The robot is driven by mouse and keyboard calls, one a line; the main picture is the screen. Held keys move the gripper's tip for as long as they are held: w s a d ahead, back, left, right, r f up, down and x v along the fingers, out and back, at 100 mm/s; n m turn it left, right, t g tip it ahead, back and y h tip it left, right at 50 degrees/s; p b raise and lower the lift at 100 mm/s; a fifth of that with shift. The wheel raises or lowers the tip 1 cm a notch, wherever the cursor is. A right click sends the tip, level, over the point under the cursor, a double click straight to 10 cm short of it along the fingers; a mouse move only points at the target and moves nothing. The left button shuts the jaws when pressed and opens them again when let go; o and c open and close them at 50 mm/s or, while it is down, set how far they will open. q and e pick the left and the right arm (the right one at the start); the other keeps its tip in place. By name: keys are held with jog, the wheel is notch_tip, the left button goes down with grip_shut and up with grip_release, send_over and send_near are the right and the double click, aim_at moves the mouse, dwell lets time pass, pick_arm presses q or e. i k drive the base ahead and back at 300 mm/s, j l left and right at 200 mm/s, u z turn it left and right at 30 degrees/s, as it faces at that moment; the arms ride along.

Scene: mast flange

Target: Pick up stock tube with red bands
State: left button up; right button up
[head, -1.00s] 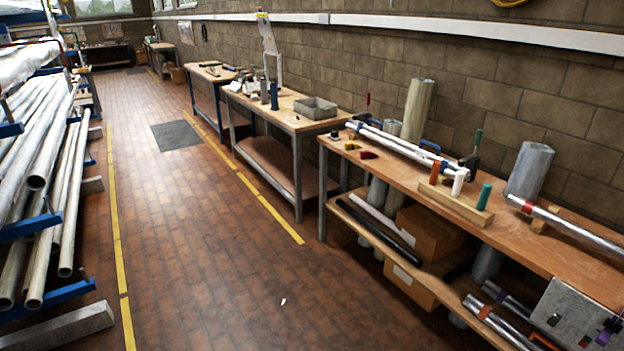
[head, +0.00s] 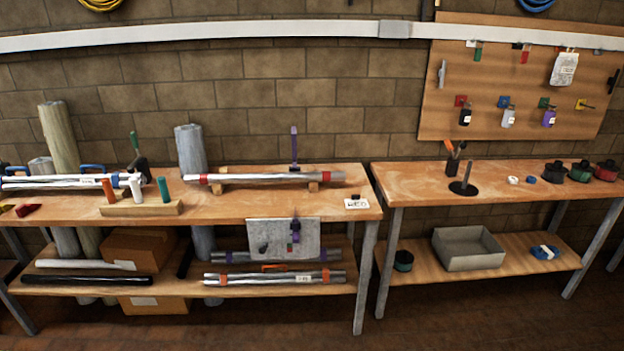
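A silver tube with a red band near each end (head: 262,178) lies level along the left workbench top, resting on two small wooden blocks. On the bench's lower shelf lies another silver tube with orange-red bands and a small white label (head: 255,279). Behind it lies a tube with purple bands (head: 322,256), partly hidden by a hanging grey sheet (head: 270,240). Neither of my grippers is in view.
The left workbench (head: 240,204) also holds a wooden block with coloured handles (head: 140,209), clamped tubes (head: 70,182) and a small written card (head: 356,203). A gap separates it from the right workbench (head: 420,182). The brick floor (head: 420,335) in front looks clear.

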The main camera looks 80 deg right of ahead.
aim_at(280, 177)
jog(key=z, duration=2.6)
jog(key=u, duration=2.95)
jog(key=z, duration=2.95)
